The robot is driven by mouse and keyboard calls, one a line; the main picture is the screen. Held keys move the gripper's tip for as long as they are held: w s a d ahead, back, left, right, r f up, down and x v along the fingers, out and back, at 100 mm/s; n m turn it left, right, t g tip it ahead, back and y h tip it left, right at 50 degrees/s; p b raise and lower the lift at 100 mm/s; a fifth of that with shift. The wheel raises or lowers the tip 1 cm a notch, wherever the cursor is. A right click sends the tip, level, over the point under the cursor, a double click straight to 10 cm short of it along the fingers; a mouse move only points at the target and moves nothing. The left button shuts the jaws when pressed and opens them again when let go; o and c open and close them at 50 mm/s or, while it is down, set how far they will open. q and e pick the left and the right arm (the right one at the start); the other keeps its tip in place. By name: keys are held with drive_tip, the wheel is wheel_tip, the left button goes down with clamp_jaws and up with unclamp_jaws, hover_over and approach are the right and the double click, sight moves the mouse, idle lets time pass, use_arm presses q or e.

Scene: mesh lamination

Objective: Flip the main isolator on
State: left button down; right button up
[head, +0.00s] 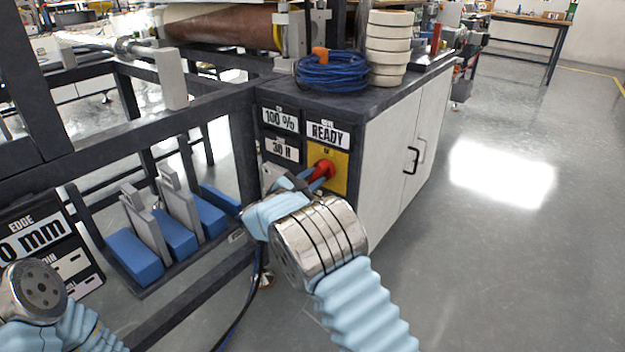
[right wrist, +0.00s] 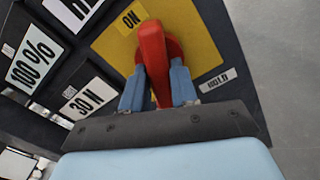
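The main isolator is a red rotary handle (head: 323,169) on a yellow plate (head: 340,180) on the end of the dark cabinet. In the right wrist view, the red handle (right wrist: 153,62) stands out from the yellow plate (right wrist: 112,45), with an ON label (right wrist: 130,17) beside its far end. My right gripper (head: 313,180) is at the plate. Its two blue fingers (right wrist: 157,92) lie close on both sides of the handle and look shut on it. The handle's exact turn angle is hard to tell. Of my left arm only wrist parts show at lower left; its gripper is out of view.
READY (head: 328,134), 100 % (head: 279,119) and 30 N (head: 282,150) displays surround the plate. Blue cable (head: 332,74) and stacked tape rolls (head: 388,50) sit on the cabinet. The dark machine frame (head: 150,132) lies left. Open floor (head: 500,230) is on the right.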

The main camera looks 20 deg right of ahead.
clamp_jaws()
drive_tip(key=shift+r, duration=0.1)
drive_tip(key=n+p, duration=0.4)
drive_tip(key=p, duration=0.1)
drive_tip(key=shift+r+n+p, duration=0.15)
drive_tip(key=shift+n+p, duration=0.15)
drive_tip(key=shift+f+n, duration=0.25)
drive_tip(key=shift+n, duration=0.25)
drive_tip(key=shift+s, duration=0.1)
drive_tip(key=o, duration=0.8)
unclamp_jaws()
drive_tip(key=b+v, duration=0.1)
drive_tip(key=v, duration=1.2)
drive_tip(key=shift+s+a, duration=0.25)
